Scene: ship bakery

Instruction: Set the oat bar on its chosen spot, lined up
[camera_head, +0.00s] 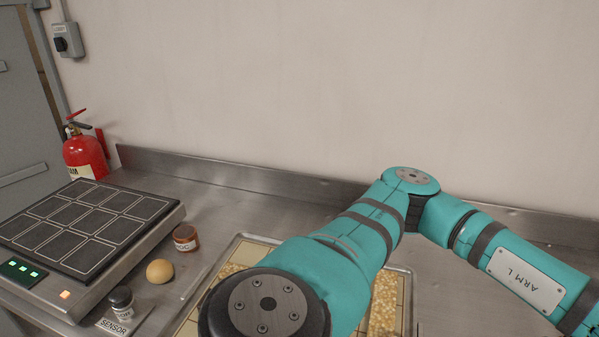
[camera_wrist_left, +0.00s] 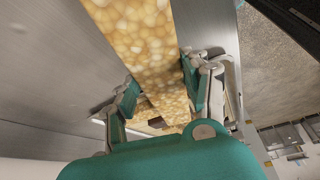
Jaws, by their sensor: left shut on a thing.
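My left gripper (camera_wrist_left: 160,88) is shut on an oat bar (camera_wrist_left: 145,45), a golden, nubbly slab that runs up out of the top of the left wrist view. More golden, nubbly surface (camera_wrist_left: 170,106) shows between and beyond the fingers; I cannot tell whether it is the same bar. In the head view my left arm hides the gripper and the held bar. A shallow tray (camera_head: 408,273) with a cream, lined base lies under the arm. The right gripper is not in view.
A black gridded plate (camera_head: 85,222) on a steel unit stands at the left. Beside it are a brown-red jar (camera_head: 185,238), a round bun (camera_head: 159,271), a small dark jar (camera_head: 121,299) and a "SENSOR" label (camera_head: 113,328). A fire extinguisher (camera_head: 83,157) stands behind.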

